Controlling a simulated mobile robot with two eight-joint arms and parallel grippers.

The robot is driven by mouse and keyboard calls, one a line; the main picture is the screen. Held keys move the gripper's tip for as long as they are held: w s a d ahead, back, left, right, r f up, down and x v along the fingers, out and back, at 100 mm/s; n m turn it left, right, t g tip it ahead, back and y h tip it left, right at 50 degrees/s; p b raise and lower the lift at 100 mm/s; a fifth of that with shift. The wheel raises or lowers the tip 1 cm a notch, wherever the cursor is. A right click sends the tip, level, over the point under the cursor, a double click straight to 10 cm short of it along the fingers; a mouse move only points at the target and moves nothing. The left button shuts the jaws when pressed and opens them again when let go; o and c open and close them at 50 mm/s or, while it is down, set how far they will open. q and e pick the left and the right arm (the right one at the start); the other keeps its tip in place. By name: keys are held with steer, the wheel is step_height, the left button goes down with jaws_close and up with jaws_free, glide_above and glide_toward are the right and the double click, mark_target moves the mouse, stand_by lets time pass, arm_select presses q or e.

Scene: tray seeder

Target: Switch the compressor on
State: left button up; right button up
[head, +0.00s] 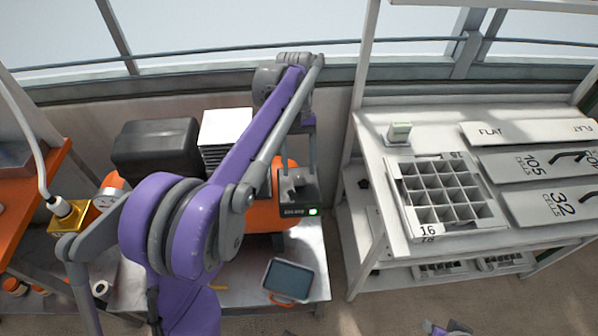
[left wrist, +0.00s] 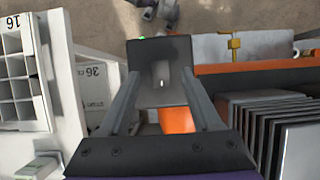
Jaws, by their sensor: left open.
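The compressor (head: 262,214) has an orange tank, with a black cover (head: 157,148) and a white finned block (head: 226,128) at its left. A dark grey switch box (head: 299,199) is at its right end, with a lit green lamp on the front. My left gripper (head: 299,170) is open, reaching down over this box. In the left wrist view, the switch box (left wrist: 160,62) lies between and beyond the two open fingers, with a small light grey switch lever (left wrist: 162,74) at its middle. I cannot tell if the fingers touch it.
A grey tablet-like object (head: 288,277) lies in front of the compressor. Purple and grey parts, possibly my right arm, show at the bottom edge.

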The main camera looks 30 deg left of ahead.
arm_select(q)
steer(key=v, duration=0.7)
steer(key=shift+r+p, duration=0.35)
steer(key=shift+p, duration=0.1)
steer(key=shift+w+a, duration=0.1)
steer(key=s+d+f+m+t+y+p, duration=0.1)
steer(key=s+d+f+m+t+p, duration=0.1)
steer(key=s, duration=0.8)
steer(key=s+d+f+m+t+y+p, duration=0.1)
steer(key=s+d+f+m+t+p, duration=0.2)
steer(key=s+f+t, duration=0.4)
steer(key=s+d+m, duration=0.1)
steer(key=s+d, duration=0.1)
steer(key=s, duration=0.1)
steer(key=shift+d+f+t+y, duration=0.25)
steer(key=shift+f+t+y, duration=0.05)
steer(key=shift+f, duration=0.1)
